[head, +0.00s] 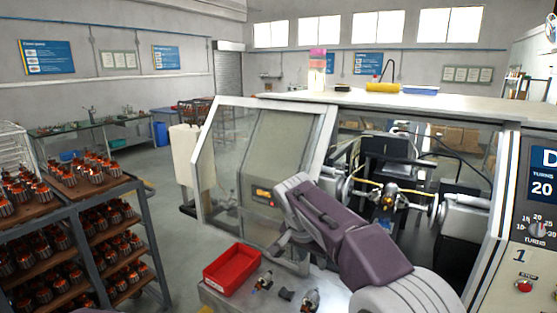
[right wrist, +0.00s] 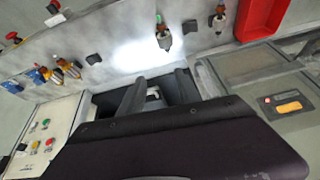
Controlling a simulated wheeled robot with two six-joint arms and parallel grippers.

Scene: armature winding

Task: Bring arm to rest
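My right arm, purple and grey, reaches from the lower right of the head view up across the front of the winding machine. My right gripper (head: 284,238) is partly hidden behind its own wrist, above the far end of the metal table. In the right wrist view its two dark fingers (right wrist: 168,88) stand apart with nothing visible held between them. An armature (head: 389,200) sits inside the open machine, between its two side arms. My left gripper is not in view.
A red tray (head: 232,266) lies on the metal table (head: 222,294), near loose armatures (head: 264,281) and a small dark block (head: 286,294). A rack (head: 147,232) of armatures stands at left. The machine's control panel (head: 539,200) is at right. The floor between rack and table is clear.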

